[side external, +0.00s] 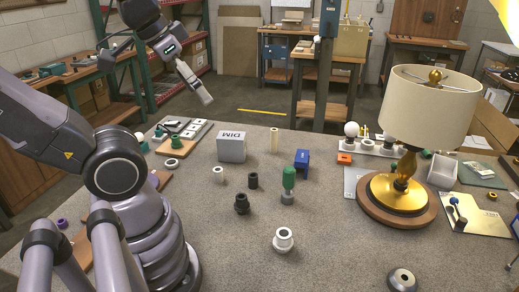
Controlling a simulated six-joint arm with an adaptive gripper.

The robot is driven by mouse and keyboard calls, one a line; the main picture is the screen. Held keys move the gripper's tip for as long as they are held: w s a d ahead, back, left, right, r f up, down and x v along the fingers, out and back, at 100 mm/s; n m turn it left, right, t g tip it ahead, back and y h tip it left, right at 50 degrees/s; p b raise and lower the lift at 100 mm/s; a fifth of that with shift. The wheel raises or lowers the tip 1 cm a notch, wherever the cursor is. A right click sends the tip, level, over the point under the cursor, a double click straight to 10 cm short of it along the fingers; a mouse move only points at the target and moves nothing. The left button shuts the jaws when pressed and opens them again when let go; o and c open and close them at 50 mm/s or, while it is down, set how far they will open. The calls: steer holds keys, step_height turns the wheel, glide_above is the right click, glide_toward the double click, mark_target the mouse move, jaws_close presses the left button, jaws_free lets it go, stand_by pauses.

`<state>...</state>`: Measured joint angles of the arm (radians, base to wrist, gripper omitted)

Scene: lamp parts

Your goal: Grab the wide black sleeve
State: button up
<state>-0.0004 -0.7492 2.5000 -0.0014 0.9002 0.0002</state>
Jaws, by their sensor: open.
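Two short black cylindrical pieces stand on the grey speckled table near its middle. The nearer black sleeve (242,203) looks wider, with a flared lower part and an open top. The smaller black piece (253,180) stands just behind it, to its right. My gripper (206,98) is up at the upper left, well above and away from both pieces. It points down and to the right, and it is open with nothing visible in it. The gap between its fingers is hard to make out at this angle.
A small white sleeve (219,175) stands left of the black pieces, a green-topped part (288,184) to the right, and a white ring piece (283,240) in front. A lamp (399,193) stands at right.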

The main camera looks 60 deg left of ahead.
steer(key=w+d+f+n+g+h, duration=0.3)
steer(key=w+f+n+g+h, duration=0.1)
steer(key=w+f+n+h, duration=0.65)
steer(key=n+t+y, duration=0.7)
steer(key=n+t, duration=0.6)
steer(key=n, duration=0.9)
glide_above(253, 180)
steer(key=s, duration=0.3)
step_height(253, 180, down, 22)
steer(key=s+f+n+y, duration=0.1)
steer(key=s+a+f, duration=0.1)
steer(key=f, duration=0.1)
steer(key=f+n+g+y, duration=0.1)
steer(key=f, duration=0.1)
steer(key=shift+s+a+f+n+y, duration=0.1)
steer(key=shift+s+a+n+y, duration=0.25)
steer(key=shift+s, duration=0.05)
steer(key=shift+w+f, duration=0.25)
steer(key=x, duration=0.6)
steer(key=shift+w+f, duration=0.1)
steer(key=shift+w, duration=0.2)
